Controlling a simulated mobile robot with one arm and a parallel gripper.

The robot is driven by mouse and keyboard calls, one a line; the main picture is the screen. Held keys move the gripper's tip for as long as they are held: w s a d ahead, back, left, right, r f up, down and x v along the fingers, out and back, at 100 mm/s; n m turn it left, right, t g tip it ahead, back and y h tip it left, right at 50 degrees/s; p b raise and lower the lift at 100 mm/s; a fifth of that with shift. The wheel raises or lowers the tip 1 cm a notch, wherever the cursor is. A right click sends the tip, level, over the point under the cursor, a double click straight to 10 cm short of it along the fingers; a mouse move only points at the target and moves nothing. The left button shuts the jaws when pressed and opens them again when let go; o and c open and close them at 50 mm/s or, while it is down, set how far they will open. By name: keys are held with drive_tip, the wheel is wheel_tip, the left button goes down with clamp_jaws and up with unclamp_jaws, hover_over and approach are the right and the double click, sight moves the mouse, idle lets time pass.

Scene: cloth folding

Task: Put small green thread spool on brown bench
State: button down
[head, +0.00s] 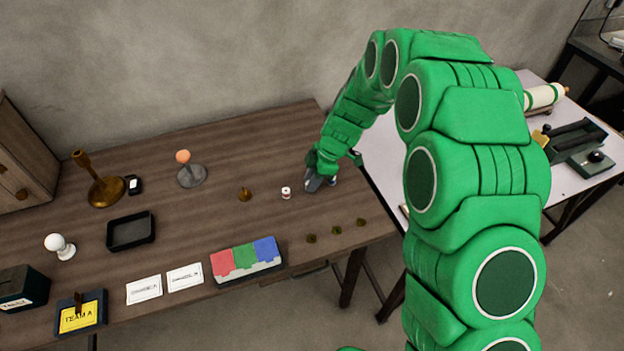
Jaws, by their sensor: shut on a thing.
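The brown bench (215,153) is the long wood-grain table across the left and middle of the head view. My gripper (314,185) is low over its right part, close to the top. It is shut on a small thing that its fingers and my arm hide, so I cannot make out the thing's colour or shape. I see no clearly green thread spool in the open. A small white spool-like piece with a reddish band (286,193) stands on the bench just left of my gripper.
Several small dark olive pieces (336,229) sit along the bench's front right. A brass piece (245,194), a black tray (131,232), a red-green-blue block (246,258) and white cards (185,277) lie further left. A white table (380,147) stands right, partly behind my arm.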

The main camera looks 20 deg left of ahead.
drive_tip(key=c, duration=1)
unclamp_jaws()
drive_tip(key=shift+o, duration=0.2)
drive_tip(key=v, duration=1.2)
drive_tip(key=shift+r, duration=0.15)
drive_tip(key=shift+s, duration=0.1)
